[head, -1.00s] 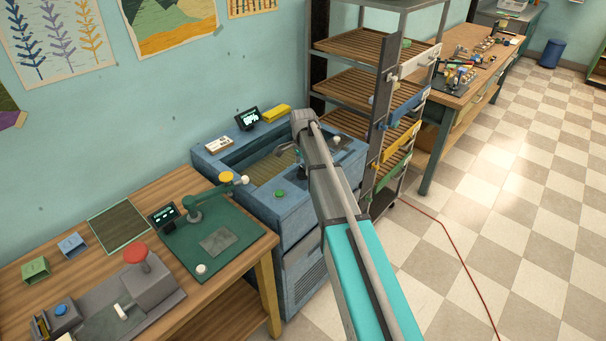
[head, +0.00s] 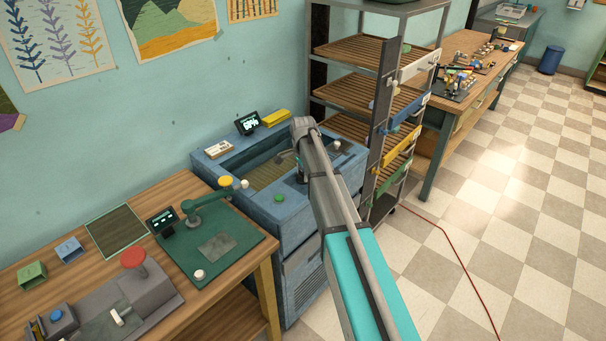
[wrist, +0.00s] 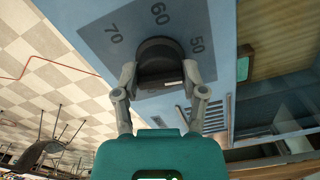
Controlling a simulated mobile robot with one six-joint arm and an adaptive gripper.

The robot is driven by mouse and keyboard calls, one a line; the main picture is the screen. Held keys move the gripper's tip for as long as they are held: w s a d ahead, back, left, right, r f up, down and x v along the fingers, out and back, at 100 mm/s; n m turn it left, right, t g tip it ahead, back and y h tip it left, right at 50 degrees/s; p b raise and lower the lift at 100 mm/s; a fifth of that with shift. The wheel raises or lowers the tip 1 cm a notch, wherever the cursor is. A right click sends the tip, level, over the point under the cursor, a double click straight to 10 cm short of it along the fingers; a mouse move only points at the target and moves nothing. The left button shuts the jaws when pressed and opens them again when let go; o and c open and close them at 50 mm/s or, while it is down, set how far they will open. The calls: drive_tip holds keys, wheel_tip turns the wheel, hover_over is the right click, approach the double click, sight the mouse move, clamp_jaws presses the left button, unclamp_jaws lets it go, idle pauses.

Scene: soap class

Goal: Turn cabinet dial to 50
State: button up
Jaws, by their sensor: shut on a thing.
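The cabinet dial (wrist: 160,52) is a dark round knob on the blue cabinet (wrist: 75,12), with a pale mark on its edge nearest my gripper. Printed numbers 70, 60 and 50 curve around its far side, with 50 to the right. My gripper (wrist: 158,74) is shut on the dial, with one finger on each side. In the head view the cabinet (head: 293,224) stands beyond the wooden bench, and my arm hides the dial and most of my gripper. A small dark display (head: 247,123) sits on the cabinet's back edge; its digits are too blurred to read surely.
A green button (head: 280,198) is on the cabinet top beside an open basin. A yellow block (head: 276,118) lies at the back. A slatted shelf rack (head: 352,92) stands close on the right. The bench (head: 180,190) holds a green press. Checkered floor is free at right.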

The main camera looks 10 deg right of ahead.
drive_tip(key=shift+c, duration=1.4)
drive_tip(key=shift+n, duration=1.2)
drive_tip(key=o, duration=1.2)
drive_tip(key=shift+c, duration=0.2)
drive_tip(key=shift+m, duration=0.4)
